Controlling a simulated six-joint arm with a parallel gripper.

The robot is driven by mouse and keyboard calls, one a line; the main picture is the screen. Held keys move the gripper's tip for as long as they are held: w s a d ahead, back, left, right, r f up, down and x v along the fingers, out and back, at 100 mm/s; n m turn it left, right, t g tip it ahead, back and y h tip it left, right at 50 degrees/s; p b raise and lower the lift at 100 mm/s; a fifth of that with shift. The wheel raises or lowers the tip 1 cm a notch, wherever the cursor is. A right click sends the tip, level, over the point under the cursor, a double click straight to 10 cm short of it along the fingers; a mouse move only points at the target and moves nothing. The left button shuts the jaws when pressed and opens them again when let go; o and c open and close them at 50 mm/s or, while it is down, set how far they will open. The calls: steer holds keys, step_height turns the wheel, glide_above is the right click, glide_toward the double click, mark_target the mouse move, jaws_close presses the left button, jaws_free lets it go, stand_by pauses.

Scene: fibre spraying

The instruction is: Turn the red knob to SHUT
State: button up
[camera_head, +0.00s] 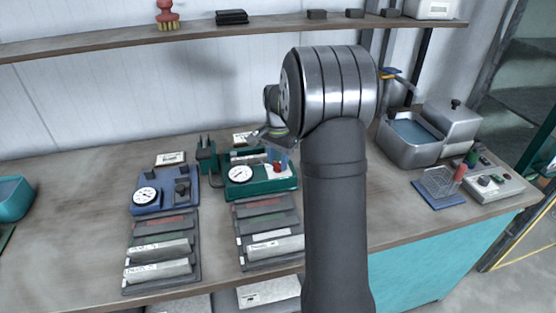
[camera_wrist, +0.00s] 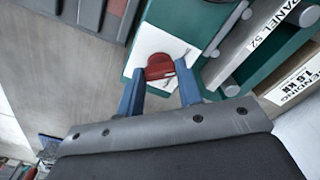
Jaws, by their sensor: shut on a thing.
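The red knob (camera_wrist: 159,66) sits on a white plate on the green device in the wrist view. In the head view the green device (camera_head: 262,186) stands on the bench, with a dial gauge on its left, and the knob (camera_head: 278,168) shows only as a small red patch by my gripper. My gripper (camera_wrist: 160,74) has its two blue fingers on either side of the knob, shut on it. Dark marks show on the white plate (camera_wrist: 146,40), but I cannot read them or tell the knob's setting. In the head view my gripper (camera_head: 277,157) is partly hidden behind my wrist.
A blue device (camera_head: 165,196) with a gauge stands to the left. Panel racks (camera_head: 162,250) lie in front of both devices. A metal water bath (camera_head: 410,150), a clear rack (camera_head: 438,187) and a control box (camera_head: 492,186) stand at right. The bench at left is mostly clear.

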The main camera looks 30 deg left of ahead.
mark_target(278, 163)
steer(key=o, duration=1)
steer(key=shift+r, duration=0.1)
step_height(278, 163, up, 17)
steer(key=shift+r, duration=0.15)
step_height(278, 163, down, 17)
steer(key=shift+f, duration=0.2)
stand_by(0.5)
